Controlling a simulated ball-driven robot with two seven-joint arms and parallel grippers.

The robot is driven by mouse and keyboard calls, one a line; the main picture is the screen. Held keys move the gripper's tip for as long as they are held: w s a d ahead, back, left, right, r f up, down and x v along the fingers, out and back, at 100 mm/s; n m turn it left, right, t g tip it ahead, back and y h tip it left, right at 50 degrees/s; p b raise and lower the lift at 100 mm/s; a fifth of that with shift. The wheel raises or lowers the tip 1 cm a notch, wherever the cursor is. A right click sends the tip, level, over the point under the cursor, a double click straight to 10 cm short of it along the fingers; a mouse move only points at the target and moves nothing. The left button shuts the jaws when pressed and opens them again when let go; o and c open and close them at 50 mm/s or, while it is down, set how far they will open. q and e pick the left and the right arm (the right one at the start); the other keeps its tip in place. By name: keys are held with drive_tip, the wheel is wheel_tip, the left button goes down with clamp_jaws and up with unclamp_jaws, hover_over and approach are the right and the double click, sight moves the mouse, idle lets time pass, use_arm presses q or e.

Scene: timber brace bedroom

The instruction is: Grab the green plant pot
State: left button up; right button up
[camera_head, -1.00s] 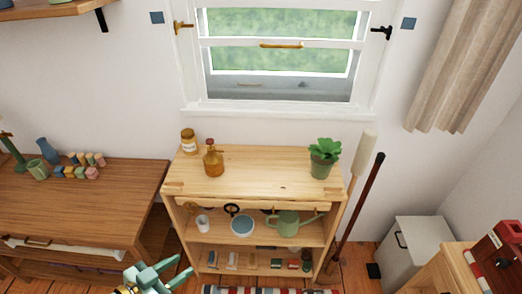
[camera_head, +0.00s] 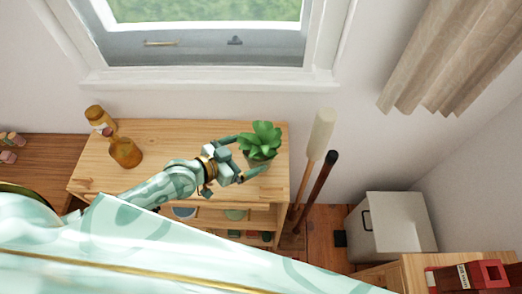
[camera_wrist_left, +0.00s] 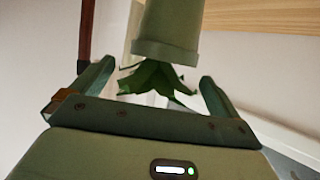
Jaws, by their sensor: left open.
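The green plant pot (camera_head: 260,161) stands upright on the right end of the wooden shelf unit's top, with a leafy plant (camera_head: 260,137) in it. My left gripper (camera_head: 247,156) is open, with its fingers reaching toward either side of the pot. In the left wrist view the pot (camera_wrist_left: 168,35) appears upside down, its leaves hanging toward the open left gripper (camera_wrist_left: 156,72). The fingers are apart there, and I cannot tell whether either touches the pot. My right gripper is out of view.
An amber bottle (camera_head: 125,152) and a labelled jar (camera_head: 99,118) stand at the left of the shelf top (camera_head: 165,135). Two long handles lean right of the unit, one pale-topped (camera_head: 321,135), one dark (camera_head: 322,180). A white bin (camera_head: 395,228) stands farther right.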

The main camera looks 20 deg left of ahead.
sight(258, 148)
use_arm(q)
drive_tip(key=shift+w+a+f, duration=0.15)
drive_tip(key=shift+w+f, duration=0.35)
drive_tip(key=shift+w, duration=0.25)
drive_tip(key=shift+w+d, duration=0.15)
drive_tip(key=shift+d, duration=0.1)
drive_tip(key=b+x, duration=0.1)
drive_tip(key=x, duration=0.3)
drive_tip(key=shift+d+f, duration=0.2)
drive_tip(key=shift+d, duration=0.05)
drive_tip(key=shift+w+d+f, duration=0.1)
drive_tip(key=shift+w, duration=0.2)
drive_tip(key=shift+s, duration=0.1)
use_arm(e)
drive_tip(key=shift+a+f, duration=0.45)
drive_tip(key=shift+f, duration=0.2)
